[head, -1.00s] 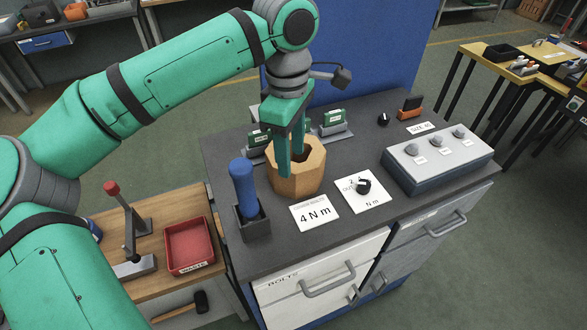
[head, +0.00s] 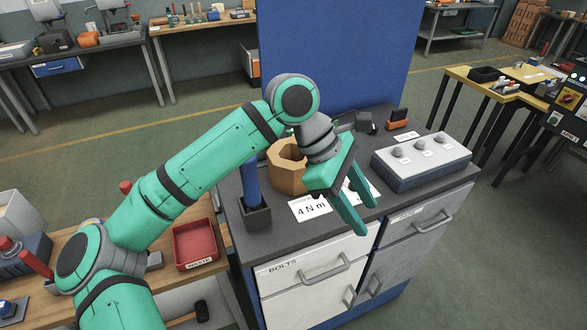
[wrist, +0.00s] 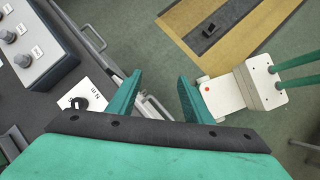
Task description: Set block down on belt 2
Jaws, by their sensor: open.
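I see nothing that I can identify as belt 2 or as the block in any view. My gripper (head: 364,216) is open and empty, tilted down at the front edge of the dark bench, over the drawers. In the wrist view, its two green fingers (wrist: 160,82) stand apart with only drawer handle and floor behind them. A wooden hexagonal ring (head: 285,175) with a hollow centre stands on the bench, behind and left of my gripper; my wrist covers part of its right side.
A blue-handled tool (head: 250,185) stands in a dark holder. A "4 N m" card (head: 309,209) lies beside it. A grey control box (head: 420,165) with several knobs is at right. A red waste tray (head: 194,244) sits on the wooden table.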

